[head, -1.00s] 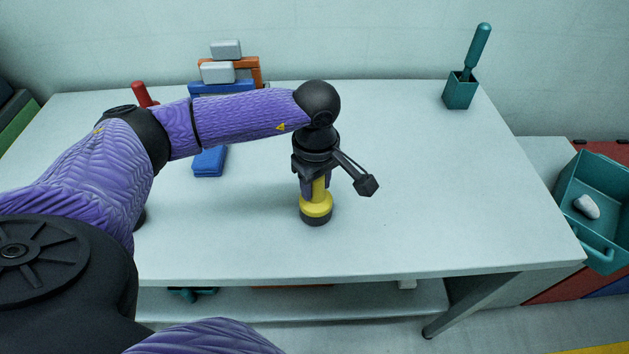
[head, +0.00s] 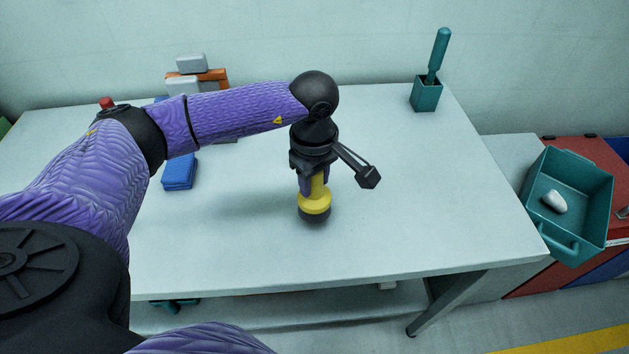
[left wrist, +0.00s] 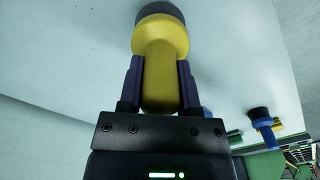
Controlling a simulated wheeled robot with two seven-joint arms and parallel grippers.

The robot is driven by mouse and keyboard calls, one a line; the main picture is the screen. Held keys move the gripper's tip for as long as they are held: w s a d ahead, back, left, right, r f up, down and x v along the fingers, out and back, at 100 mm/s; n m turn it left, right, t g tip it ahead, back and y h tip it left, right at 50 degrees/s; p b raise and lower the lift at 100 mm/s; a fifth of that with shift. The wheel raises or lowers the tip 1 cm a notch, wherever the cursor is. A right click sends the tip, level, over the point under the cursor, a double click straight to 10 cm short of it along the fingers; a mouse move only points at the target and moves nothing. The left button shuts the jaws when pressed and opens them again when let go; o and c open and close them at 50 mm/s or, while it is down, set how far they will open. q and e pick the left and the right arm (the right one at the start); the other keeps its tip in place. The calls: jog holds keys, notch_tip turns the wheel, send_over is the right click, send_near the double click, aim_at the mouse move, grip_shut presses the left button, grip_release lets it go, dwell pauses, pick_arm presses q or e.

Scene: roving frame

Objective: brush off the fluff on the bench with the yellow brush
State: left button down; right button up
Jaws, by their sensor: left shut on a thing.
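My left gripper (head: 314,180) is shut on the handle of the yellow brush (head: 314,203) over the middle of the bench (head: 400,190). The brush is upright, with its dark bristle end down. I cannot tell whether the bristles touch the bench top. In the left wrist view the brush (left wrist: 161,45) sits between the two fingers of the left gripper (left wrist: 160,82), bristles away from the palm. I see no fluff on the visible bench top; my arm and the brush hide part of it. My right gripper is not in view.
A blue block (head: 180,172) lies left of the brush, with stacked white and orange blocks (head: 205,75) behind. A teal pot (head: 426,95) holding a teal-handled tool stands at the back right. A teal crate (head: 582,185) with a whitish lump is right of the bench.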

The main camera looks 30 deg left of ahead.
pick_arm(q)
notch_tip(320, 180, up, 2)
jog(key=shift+w+d+p, duration=0.1)
jog(key=shift+p, duration=0.45)
notch_tip(320, 180, up, 2)
jog(key=shift+r+p, duration=0.1)
jog(key=shift+p, duration=0.7)
jog(key=shift+r, duration=0.3)
